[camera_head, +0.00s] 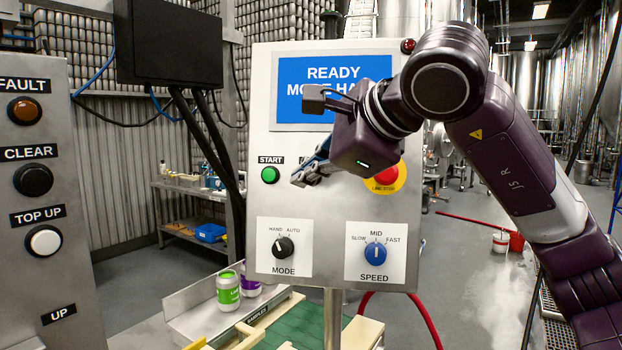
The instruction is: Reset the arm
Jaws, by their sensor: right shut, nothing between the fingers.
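My right arm comes in from the right, and its gripper (297,181) is in front of the control panel (335,225). The fingers are shut and empty, to the right of the green START button (269,175). My gripper and wrist hide part of the panel's middle, including a label and part of the blue screen (300,85), which reads READY and a partly covered second line. My left gripper is not in view.
The MODE knob (283,247) and blue SPEED knob (375,254) sit low on the panel. A second panel (75,225) with several buttons stands at left. Cans, one green (228,291), stand in a metal tray below.

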